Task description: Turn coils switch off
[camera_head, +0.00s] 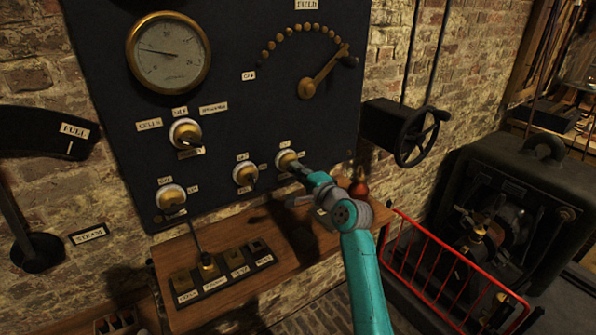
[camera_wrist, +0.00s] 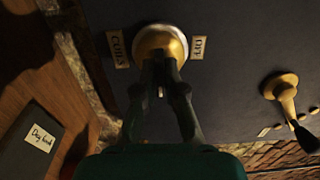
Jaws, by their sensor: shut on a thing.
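The coils switch (camera_head: 286,159) is a brass knob on a white round base, low on the right of the dark panel. In the wrist view its brass base (camera_wrist: 160,42) sits between a label reading COILS (camera_wrist: 118,48) and one reading OFF (camera_wrist: 197,47). My gripper (camera_head: 300,170) reaches it from the lower right. In the wrist view my gripper's fingers (camera_wrist: 163,82) are closed together on the switch's handle, just in front of the base. The fingers hide most of the handle, so its exact direction is unclear.
Similar switches (camera_head: 245,173) (camera_head: 186,133) (camera_head: 171,197) stand to the left on the panel (camera_head: 225,95). The field lever (camera_head: 325,70) is above. A wooden shelf (camera_head: 290,245) juts out below, with a red rail (camera_head: 440,265) and a handwheel (camera_head: 418,138) to the right.

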